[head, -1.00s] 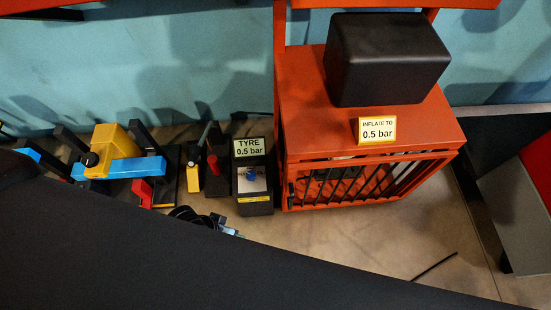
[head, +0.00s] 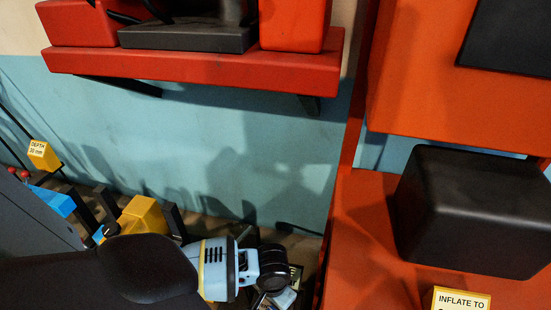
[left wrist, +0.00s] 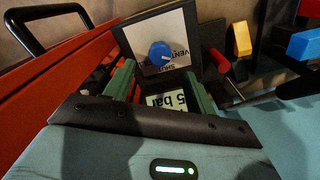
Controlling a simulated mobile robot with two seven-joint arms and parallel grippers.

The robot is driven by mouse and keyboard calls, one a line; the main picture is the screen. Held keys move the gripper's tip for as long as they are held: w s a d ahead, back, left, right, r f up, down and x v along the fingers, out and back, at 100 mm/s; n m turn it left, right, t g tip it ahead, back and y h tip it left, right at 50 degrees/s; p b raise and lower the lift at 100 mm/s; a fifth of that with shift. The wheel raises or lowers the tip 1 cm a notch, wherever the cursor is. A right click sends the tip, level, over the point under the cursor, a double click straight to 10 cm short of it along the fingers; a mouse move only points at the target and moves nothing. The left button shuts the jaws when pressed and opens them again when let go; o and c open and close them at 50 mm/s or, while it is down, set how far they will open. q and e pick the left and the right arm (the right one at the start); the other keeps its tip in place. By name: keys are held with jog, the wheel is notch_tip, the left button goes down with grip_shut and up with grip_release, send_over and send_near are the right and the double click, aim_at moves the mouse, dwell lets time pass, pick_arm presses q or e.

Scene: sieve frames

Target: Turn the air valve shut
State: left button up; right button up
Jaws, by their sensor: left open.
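The air valve's blue knob (left wrist: 161,54) sits on a pale plate marked VENT and SHUT, seen upside down in the left wrist view. A dark block (left wrist: 125,32) frames the plate. My left gripper (left wrist: 160,84) is open; its two green fingers stand apart in front of the valve, with the knob ahead of the gap and no visible contact. Part of the tyre sign (left wrist: 168,100), reading 5 bar, shows between the fingers. In the head view my left gripper (head: 285,297) is low in the picture, mostly hidden, and covers the valve. My right gripper is not in view.
An orange cabinet (head: 365,255) carrying a black box (head: 475,210) and an INFLATE TO sign (head: 462,299) stands right of my left arm. A red shelf (head: 200,68) juts from the wall above. A yellow block (head: 143,214) and dark posts lie left.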

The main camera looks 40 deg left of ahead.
aim_at(273, 309)
pick_arm(q)
notch_tip(273, 309, down, 6)
jog(key=shift+r+b, duration=0.25)
jog(key=shift+b, duration=0.9)
jog(key=shift+f, duration=0.55)
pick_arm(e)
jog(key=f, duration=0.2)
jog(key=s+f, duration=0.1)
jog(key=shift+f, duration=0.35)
pick_arm(q)
jog(key=shift+c, duration=0.2)
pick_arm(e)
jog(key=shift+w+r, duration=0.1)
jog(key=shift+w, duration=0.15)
pick_arm(q)
jog(key=c, duration=0.9)
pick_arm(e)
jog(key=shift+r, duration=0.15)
